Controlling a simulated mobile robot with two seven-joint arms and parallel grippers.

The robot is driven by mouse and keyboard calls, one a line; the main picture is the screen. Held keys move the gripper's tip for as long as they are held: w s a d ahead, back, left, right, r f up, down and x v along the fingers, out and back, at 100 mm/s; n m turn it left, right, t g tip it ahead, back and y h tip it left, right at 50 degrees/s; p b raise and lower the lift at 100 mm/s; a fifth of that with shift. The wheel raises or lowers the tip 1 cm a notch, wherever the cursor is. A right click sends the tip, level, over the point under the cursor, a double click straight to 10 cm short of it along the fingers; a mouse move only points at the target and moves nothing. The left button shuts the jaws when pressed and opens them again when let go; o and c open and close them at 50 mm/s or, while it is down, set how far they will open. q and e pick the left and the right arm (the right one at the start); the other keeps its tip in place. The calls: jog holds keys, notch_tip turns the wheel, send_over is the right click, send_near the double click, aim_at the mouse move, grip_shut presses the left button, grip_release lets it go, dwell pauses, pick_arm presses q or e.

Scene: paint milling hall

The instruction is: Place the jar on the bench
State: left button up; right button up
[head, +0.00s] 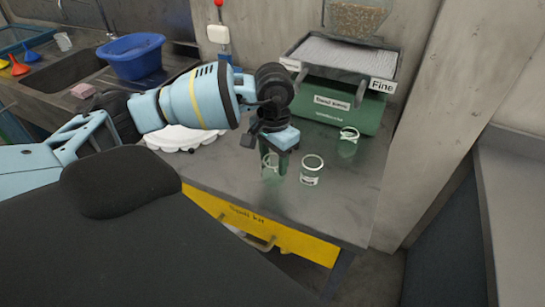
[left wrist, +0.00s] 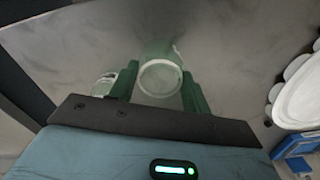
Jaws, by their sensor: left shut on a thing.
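My left gripper (head: 277,158) points down over the grey bench (head: 340,205), its green fingers shut on a clear glass jar (head: 268,166). In the left wrist view the held jar (left wrist: 160,78) shows its round rim between the two fingers. The jar's base is at or just above the bench top; I cannot tell whether it touches. A second glass jar (head: 311,171) with a white label stands upright just right of the held one. It also shows in the left wrist view (left wrist: 105,84), beside a finger. My right gripper is in neither view.
A third jar (head: 348,141) stands by a green machine (head: 335,106) labelled "Fine" at the bench's back. A white scalloped tray (head: 183,138) lies left of the gripper. A blue basin (head: 133,55) is farther left. The bench front, above the yellow drawer (head: 262,226), is clear.

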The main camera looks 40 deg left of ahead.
pick_arm(q)
jog(key=shift+f, duration=0.1)
jog(key=shift+f, duration=0.15)
jog(key=o, duration=1)
jog(key=shift+c, duration=0.2)
jog(key=shift+r, duration=0.2)
notch_tip(320, 180, up, 12)
jog(key=shift+r, duration=0.1)
